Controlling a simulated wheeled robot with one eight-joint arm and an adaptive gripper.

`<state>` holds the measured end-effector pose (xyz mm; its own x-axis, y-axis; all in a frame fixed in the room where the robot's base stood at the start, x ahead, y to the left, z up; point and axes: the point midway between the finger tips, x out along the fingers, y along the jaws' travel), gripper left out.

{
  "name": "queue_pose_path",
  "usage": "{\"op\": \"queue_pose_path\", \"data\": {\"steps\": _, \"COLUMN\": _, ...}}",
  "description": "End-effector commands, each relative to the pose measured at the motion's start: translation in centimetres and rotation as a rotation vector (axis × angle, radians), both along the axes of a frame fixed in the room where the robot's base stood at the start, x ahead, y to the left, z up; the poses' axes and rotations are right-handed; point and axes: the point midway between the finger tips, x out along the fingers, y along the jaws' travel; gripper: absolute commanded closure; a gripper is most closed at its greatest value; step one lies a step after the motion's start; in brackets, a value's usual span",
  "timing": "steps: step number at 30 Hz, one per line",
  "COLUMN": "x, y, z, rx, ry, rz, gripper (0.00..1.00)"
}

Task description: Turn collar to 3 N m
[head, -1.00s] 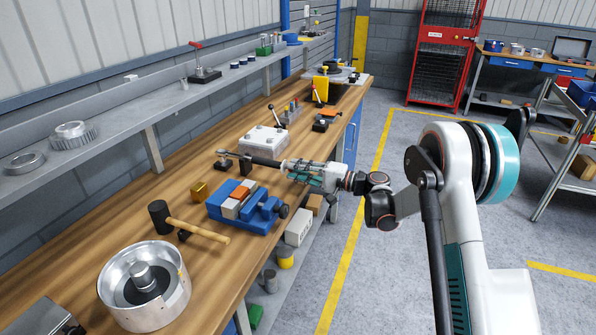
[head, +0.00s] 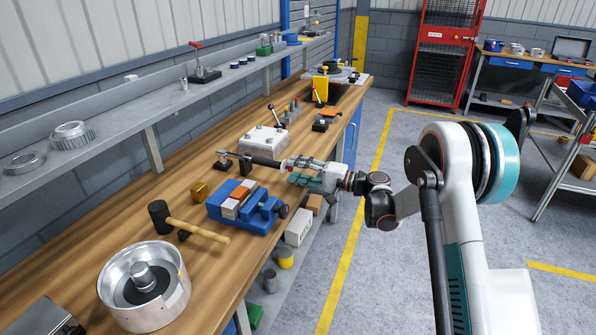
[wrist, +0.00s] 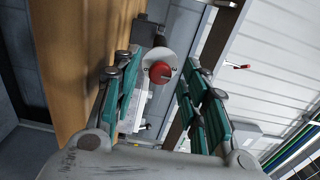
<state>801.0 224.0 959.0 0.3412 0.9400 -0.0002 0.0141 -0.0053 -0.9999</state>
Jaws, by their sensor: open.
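A red round knob (wrist: 160,72) with a white disc behind it sits at the end of a dark cylinder in the wrist view. I take it as the collar; its small marks are too blurred to read. In the head view the dark cylinder (head: 265,161) lies level above the bench, held by a small stand (head: 244,164). My gripper (wrist: 157,68) is open, its teal-padded fingers on either side of the knob with gaps visible.
A blue vise (head: 250,210) holding blocks stands in front on the bench (head: 208,262). A mallet (head: 190,222) and a round metal housing (head: 145,285) lie nearer. A silver box (head: 263,140) with a lever is behind the cylinder. A shelf (head: 110,128) runs along the wall.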

Motion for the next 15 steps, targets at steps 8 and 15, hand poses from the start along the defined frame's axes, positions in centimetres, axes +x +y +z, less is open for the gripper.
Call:
{"op": "queue_pose_path", "data": {"steps": 8, "x": -1.1, "y": -3.2, "z": 0.0, "rx": 0.000, "ry": 0.000, "rz": -0.003, "gripper": 0.60}}
{"op": "queue_pose_path", "data": {"steps": 15, "x": -2.7, "y": -7.8, "z": 0.0, "rx": 0.000, "ry": 0.000, "rz": -0.003, "gripper": 0.60}}
